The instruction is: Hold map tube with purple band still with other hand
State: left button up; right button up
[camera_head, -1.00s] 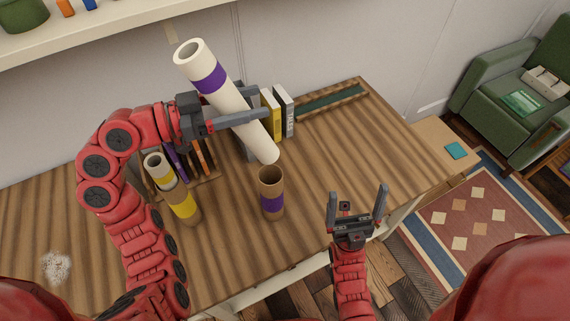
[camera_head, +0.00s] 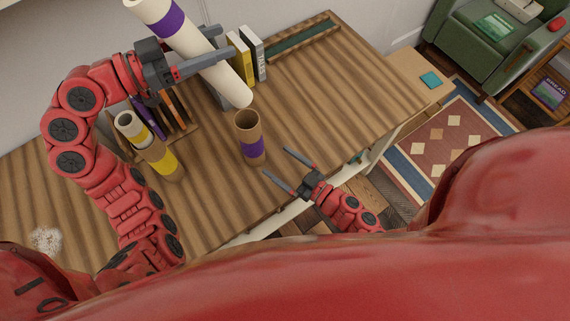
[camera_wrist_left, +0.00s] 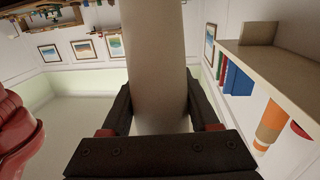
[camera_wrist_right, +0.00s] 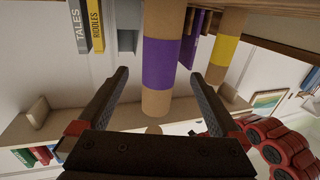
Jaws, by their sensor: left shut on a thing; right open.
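The brown map tube with the purple band (camera_head: 251,138) stands upright and open-topped on the wooden desk. It also shows in the right wrist view (camera_wrist_right: 160,62), ahead of and between the fingers. My right gripper (camera_head: 275,163) is open and empty, its fingertips just short of the tube on its near right side. My left gripper (camera_head: 222,50) is shut on a white rolled map with a purple band (camera_head: 190,42). The roll is tilted, its lower end above and close to the tube's mouth. In the left wrist view the roll (camera_wrist_left: 155,70) passes between the fingers.
A yellow-banded tube (camera_head: 160,160) holding a rolled map (camera_head: 131,128) stands to the left, near a rack of upright items (camera_head: 172,113). Books (camera_head: 252,55) and a long tray (camera_head: 302,38) are behind. The desk's right part is clear.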

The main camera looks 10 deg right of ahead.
aim_at(247, 122)
jog(key=x, duration=1)
jog(key=shift+w+a+r, duration=0.1)
jog(key=shift+w+a, duration=0.05)
jog(key=shift+a, duration=0.1)
jog(key=c, duration=1.2)
jog(key=shift+c, duration=0.2)
pick_arm(q)
jog(key=w+d+f+g+y, duration=0.1)
jog(key=d+f+y, duration=0.2)
jog(key=d+f, duration=0.1)
jog(key=shift+w+d+y, duration=0.25)
jog(key=shift+d+y, duration=0.15)
jog(key=shift+d, duration=0.4)
